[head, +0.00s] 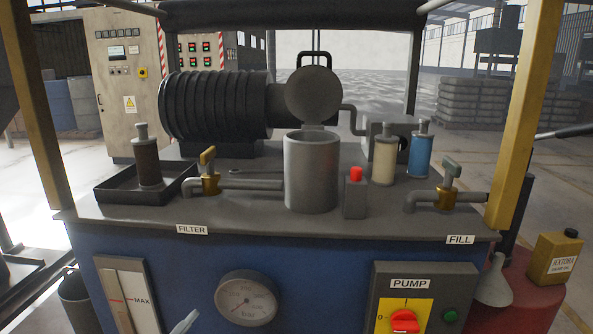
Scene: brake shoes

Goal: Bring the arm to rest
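Neither gripper can be made out in the head view. A small pale grey tip (185,322) shows at the bottom edge; I cannot tell what it belongs to. On the machine's top, a grey canister (311,175) stands with its round lid (314,94) raised behind it. A brown cartridge (146,160) stands upright in a dark tray (125,197) on the left. A cream cartridge (384,161) and a blue cartridge (421,154) stand upright on the right.
A red button box (354,196) is beside the canister. The front has a gauge (246,299) and red pump switch (405,322). Posts (525,110) frame the sides. A yellow jug (554,258) stands right.

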